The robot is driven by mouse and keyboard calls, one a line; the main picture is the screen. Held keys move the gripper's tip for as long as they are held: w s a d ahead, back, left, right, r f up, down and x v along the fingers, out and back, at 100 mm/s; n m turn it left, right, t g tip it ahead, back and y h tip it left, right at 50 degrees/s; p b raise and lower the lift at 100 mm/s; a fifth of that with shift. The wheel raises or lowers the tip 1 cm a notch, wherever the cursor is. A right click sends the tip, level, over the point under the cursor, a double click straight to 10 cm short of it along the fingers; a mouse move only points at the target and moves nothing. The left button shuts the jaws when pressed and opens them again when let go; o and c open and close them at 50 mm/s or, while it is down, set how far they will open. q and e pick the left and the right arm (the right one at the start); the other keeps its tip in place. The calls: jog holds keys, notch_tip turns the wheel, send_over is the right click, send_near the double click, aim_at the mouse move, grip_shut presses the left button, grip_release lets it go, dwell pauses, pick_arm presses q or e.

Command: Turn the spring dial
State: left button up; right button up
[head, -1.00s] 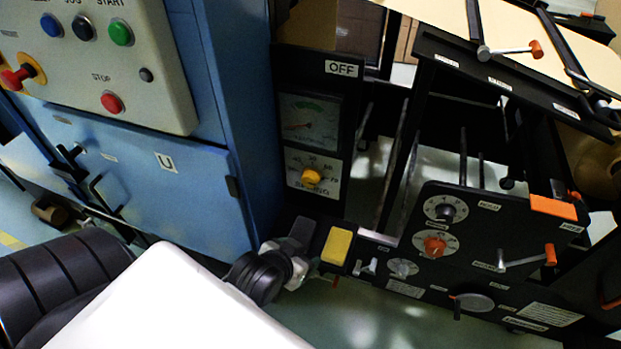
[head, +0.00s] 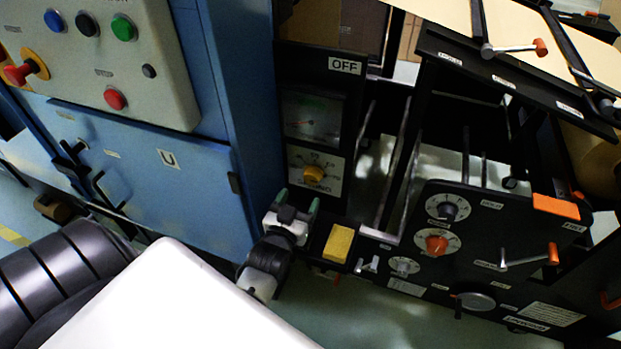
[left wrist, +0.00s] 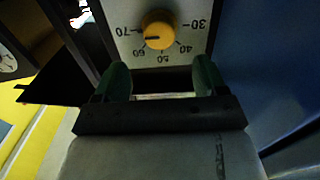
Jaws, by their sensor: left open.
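A yellow knob (head: 314,174) sits on a white numbered plate, below a dark gauge (head: 312,118) on a black panel. I take it as the spring dial; its label is too small to read surely. In the left wrist view the knob (left wrist: 158,29) shows upside-down numbers from 30 to 70, and its dark mark points left, towards 70. My left gripper (head: 298,198) is open and empty just below the plate. Its two green fingers (left wrist: 162,72) stand apart, short of the knob and not touching it. My right gripper is not in view.
A yellow block (head: 338,243) is close to the right of my left gripper. A blue cabinet (head: 160,165) stands to the left. A black panel at right carries a black knob (head: 447,210), an orange knob (head: 436,243) and a crank handle (head: 528,259).

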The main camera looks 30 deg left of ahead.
aim_at(310, 179)
pick_arm(q)
jog(key=x, duration=0.7)
jog(key=shift+w+b, duration=0.1)
jog(key=shift+b, duration=0.2)
jog(key=shift+w+a, duration=0.1)
jog(key=shift+w, duration=0.3)
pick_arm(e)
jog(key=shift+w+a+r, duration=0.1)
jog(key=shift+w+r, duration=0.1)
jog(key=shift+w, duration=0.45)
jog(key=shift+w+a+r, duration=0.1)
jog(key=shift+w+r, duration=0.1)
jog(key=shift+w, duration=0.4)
pick_arm(q)
jog(key=shift+c, duration=0.2)
jog(key=c, duration=0.7)
jog(key=shift+c, duration=0.8)
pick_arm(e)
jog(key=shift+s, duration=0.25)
